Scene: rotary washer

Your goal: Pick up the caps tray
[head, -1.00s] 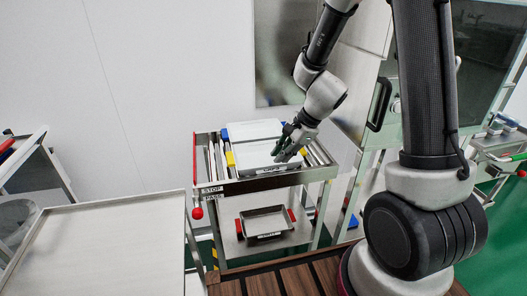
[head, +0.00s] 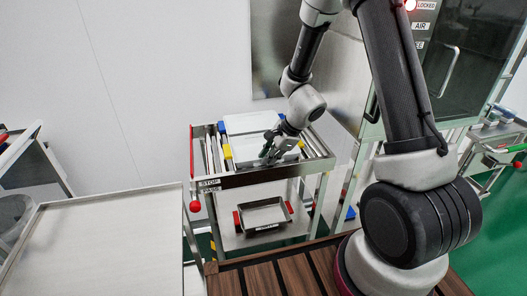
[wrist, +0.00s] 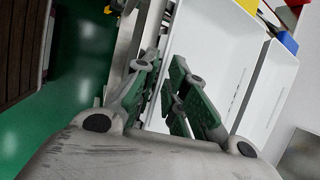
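Two white trays stand one behind the other on the top of a steel cart. The front tray (head: 246,148) has yellow handles and the back tray (head: 254,123) has blue ones. The front tray's label is not readable now, so I cannot confirm which is the caps tray. My gripper (head: 268,152) points down at the front tray's front edge, right of its middle. In the wrist view, my gripper (wrist: 162,92) has its green-padded fingers apart, with a pale rim strip between them. The white tray interior (wrist: 215,60) is beside the right finger. Contact cannot be told.
The cart (head: 262,177) has rails around its top. A grey tray with red handles (head: 263,216) sits on its lower shelf. An empty steel table (head: 100,240) stands at left. A glass-fronted cabinet (head: 458,70) stands at right.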

